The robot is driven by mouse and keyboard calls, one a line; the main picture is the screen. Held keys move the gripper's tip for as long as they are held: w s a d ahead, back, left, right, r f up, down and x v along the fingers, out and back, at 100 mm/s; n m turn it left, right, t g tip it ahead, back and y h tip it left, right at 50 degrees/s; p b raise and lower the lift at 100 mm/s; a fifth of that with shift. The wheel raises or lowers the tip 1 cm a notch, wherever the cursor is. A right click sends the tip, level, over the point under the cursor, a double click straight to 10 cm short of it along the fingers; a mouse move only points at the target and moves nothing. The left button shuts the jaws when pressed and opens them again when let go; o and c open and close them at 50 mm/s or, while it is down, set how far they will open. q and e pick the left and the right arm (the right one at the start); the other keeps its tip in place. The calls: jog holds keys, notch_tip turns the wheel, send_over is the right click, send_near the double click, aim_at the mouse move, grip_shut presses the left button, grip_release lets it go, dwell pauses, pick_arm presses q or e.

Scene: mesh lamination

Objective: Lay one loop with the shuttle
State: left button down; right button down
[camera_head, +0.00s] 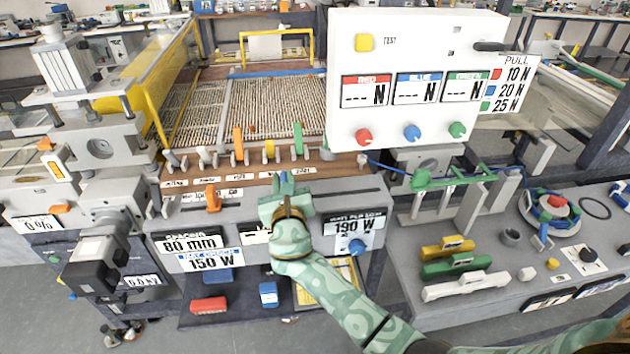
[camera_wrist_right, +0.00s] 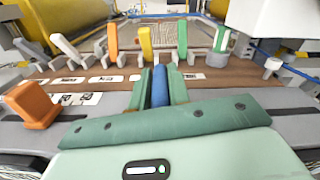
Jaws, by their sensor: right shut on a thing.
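My right gripper (camera_head: 285,190) is over the front edge of the machine's console, below the row of coloured levers. In the right wrist view its two green fingers (camera_wrist_right: 162,88) are shut on a narrow upright blue piece (camera_wrist_right: 160,86). Only part of that piece shows, so I cannot tell whether it is a shuttle or a fixed handle. A yellow (camera_head: 447,246), a green (camera_head: 457,264) and a white (camera_head: 465,286) boat-shaped body, like shuttles, lie on the right bench. A blue strand (camera_head: 385,166) runs right from near the last lever. My left gripper is not in view.
The levers, including an orange one (camera_head: 238,146) and a yellow one (camera_head: 269,150), stand close behind the gripper. An orange knob (camera_head: 213,198) is left of it. A white display panel (camera_head: 415,120) overhangs at right. A ribbed bed (camera_head: 260,108) lies behind the levers.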

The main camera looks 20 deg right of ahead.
jog(key=a, duration=0.2)
jog(key=w+a, duration=0.1)
jog(key=a, duration=0.1)
jog(key=shift+a+b, duration=0.1)
jog(key=shift+b, duration=0.2)
jog(key=c, duration=1.6)
grip_release()
jog(key=shift+o, duration=1.2)
jog(key=shift+a, duration=0.2)
jog(key=shift+d, duration=0.15)
